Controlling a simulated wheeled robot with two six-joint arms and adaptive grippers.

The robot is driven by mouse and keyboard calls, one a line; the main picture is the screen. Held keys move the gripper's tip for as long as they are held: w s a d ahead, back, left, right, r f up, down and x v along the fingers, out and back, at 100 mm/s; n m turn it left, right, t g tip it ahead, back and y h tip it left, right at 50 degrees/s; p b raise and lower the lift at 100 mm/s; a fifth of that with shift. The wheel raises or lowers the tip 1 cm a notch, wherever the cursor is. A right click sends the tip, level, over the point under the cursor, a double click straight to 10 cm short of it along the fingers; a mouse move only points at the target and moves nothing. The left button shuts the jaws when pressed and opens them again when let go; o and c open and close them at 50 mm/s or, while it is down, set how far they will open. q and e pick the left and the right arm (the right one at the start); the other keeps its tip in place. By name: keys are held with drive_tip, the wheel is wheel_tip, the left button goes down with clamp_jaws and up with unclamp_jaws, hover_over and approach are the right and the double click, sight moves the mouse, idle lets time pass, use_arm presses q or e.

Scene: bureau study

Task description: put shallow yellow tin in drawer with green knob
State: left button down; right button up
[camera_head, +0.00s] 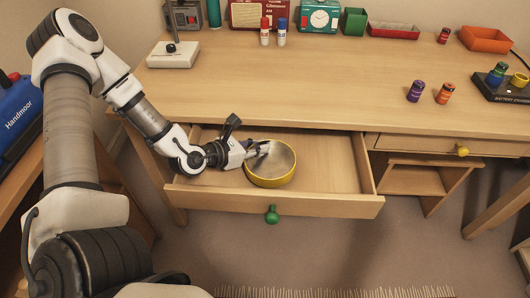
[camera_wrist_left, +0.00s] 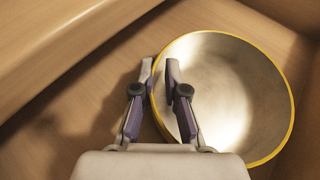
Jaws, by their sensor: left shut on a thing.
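The shallow yellow tin (camera_head: 270,180) is round and open-topped, with a pale metal inside. It sits upright within the open drawer (camera_head: 325,199) that has the green knob (camera_head: 272,214); I cannot tell whether it touches the drawer floor. My left gripper (camera_head: 264,147) is shut on the tin's left rim, one finger inside and one outside. The wrist view shows the rim of the tin (camera_wrist_left: 222,100) between the fingertips of the gripper (camera_wrist_left: 160,75). My right gripper is not in view.
The desk top (camera_head: 320,75) lies above the drawer, with a radio, a clock, glue sticks and trays at the back. A shut drawer with a yellow knob (camera_head: 462,151) is on the right. The open drawer has bare floor right of the tin.

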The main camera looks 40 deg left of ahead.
use_arm(q)
drive_tip(key=x, duration=0.1)
drive_tip(key=b+x, duration=0.1)
drive_tip(key=shift+w+d+f, duration=0.1)
drive_tip(key=shift+w+f, duration=0.05)
drive_tip(key=shift+f, duration=0.2)
drive_tip(key=shift+r, duration=0.1)
drive_tip(key=c, duration=1.2)
unclamp_jaws()
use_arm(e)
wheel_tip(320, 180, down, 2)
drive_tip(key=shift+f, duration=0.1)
